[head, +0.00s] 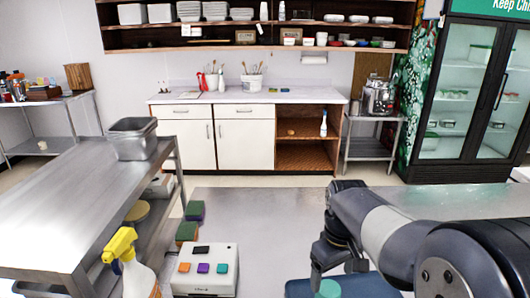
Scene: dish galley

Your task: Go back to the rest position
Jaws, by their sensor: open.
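My gripper (336,270) hangs at the lower right of the head view, pointing down, with its dark fingers apart. My arm reaches in from the right edge. A small round teal object (328,289) shows just below the fingers at the bottom edge. It appears apart from them, though the overlap makes the exact gap hard to tell. It is in front of or on a blue surface (375,286), which is partly cut off by the frame.
A white box with coloured squares (205,270), green-and-purple blocks (187,232) and a yellow-topped spray bottle (124,252) stand left of my gripper. A steel table (70,215) holding a grey bin (133,140) is farther left. White cabinets (245,140) and a fridge (465,95) stand behind.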

